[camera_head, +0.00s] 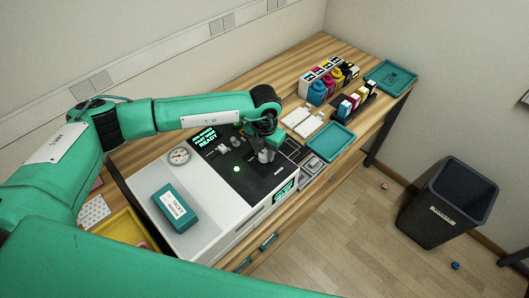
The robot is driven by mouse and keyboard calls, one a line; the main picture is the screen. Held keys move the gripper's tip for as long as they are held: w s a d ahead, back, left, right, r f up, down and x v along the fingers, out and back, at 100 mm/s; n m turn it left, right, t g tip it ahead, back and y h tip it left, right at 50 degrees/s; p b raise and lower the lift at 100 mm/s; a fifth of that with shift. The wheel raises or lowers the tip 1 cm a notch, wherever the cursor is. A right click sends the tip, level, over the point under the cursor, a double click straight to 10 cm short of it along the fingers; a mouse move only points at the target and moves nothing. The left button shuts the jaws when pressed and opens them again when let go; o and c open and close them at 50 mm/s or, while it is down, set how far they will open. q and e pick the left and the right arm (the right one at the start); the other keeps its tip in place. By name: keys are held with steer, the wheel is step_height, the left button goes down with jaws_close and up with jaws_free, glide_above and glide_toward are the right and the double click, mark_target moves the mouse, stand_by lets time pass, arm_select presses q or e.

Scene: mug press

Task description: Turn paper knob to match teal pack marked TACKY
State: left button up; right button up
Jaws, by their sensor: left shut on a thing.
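The teal pack (168,200) with a white label reading TACKY lies on the white top of the mug press (205,236), at its left. My left gripper (267,155) points down at the right part of this panel and is shut on what appears to be the paper knob. The fingers hide the knob, so its setting cannot be read. My right gripper is not in view.
A round gauge (180,155) sits on the press. Ink bottles (317,92), white pads (302,121) and teal trays (331,142) stand farther right on the wooden table. A yellow tray (122,228) is at the left. A dark bin (447,201) stands on the floor.

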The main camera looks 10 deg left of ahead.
arm_select(q)
steer(key=n+b, duration=0.2)
steer(key=shift+f+n, duration=0.25)
steer(key=shift+n, duration=0.15)
steer(key=shift+n+b, duration=0.8)
steer(key=shift+b, duration=0.1)
steer(key=shift+r+n+b, duration=0.1)
steer(key=shift+n+b, duration=0.7)
steer(key=shift+n, duration=0.3)
steer(key=shift+r+n+b, duration=0.1)
steer(key=shift+n+b, duration=0.45)
steer(key=shift+n, duration=0.35)
steer(key=shift+r, duration=0.1)
steer(key=o, duration=0.8)
steer(key=shift+o, duration=0.9)
